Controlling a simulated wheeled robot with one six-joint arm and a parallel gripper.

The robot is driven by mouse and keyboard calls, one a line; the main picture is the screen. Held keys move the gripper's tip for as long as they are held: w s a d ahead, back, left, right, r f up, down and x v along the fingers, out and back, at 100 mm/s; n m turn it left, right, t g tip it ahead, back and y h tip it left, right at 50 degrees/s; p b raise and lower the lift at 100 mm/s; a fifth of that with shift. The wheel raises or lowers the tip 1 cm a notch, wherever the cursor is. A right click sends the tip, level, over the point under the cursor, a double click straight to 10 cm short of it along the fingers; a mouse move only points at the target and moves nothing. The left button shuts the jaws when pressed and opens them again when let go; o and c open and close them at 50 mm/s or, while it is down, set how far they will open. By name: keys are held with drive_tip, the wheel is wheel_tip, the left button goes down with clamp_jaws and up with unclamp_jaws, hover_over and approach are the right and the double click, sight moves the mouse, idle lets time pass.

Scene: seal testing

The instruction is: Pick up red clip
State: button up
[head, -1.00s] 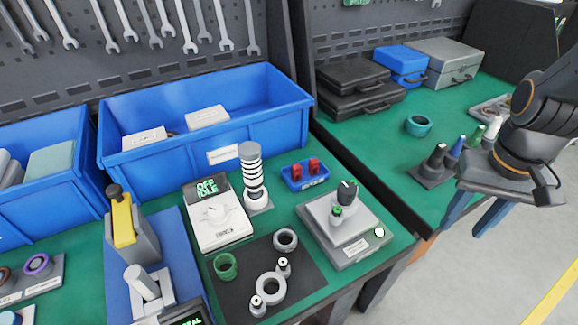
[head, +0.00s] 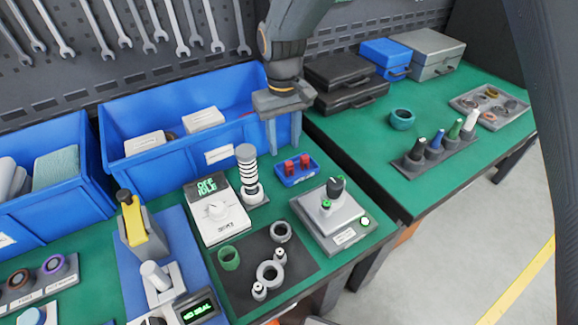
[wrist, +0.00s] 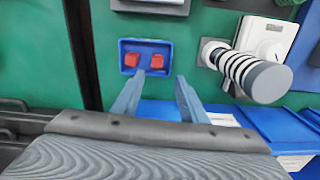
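Two red clips stand side by side in a small blue tray (head: 311,178) on the green bench. One red clip (head: 289,166) is on the left and the other red clip (head: 304,161) on the right in the head view. They also show in the wrist view as a red clip (wrist: 132,60) and a second red clip (wrist: 156,61). My gripper (head: 284,148) is above and behind the tray, in front of the large blue bin. Its fingers (wrist: 158,95) are spread wide with nothing between them, and the tray lies beyond the fingertips.
A white ringed post (head: 247,172) stands left of the tray, beside a white dial unit (head: 216,212). A grey device with knobs (head: 335,215) is in front of the tray. The large blue bin (head: 150,173) rises behind. A gap separates the two benches at right.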

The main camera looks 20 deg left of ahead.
sight(288, 162)
drive_tip(key=f+p, duration=0.1)
drive_tip(key=f, duration=0.1)
drive_tip(key=d+f+p, duration=0.1)
drive_tip(key=f, duration=0.2)
drive_tip(key=shift+f, duration=0.45)
clamp_jaws()
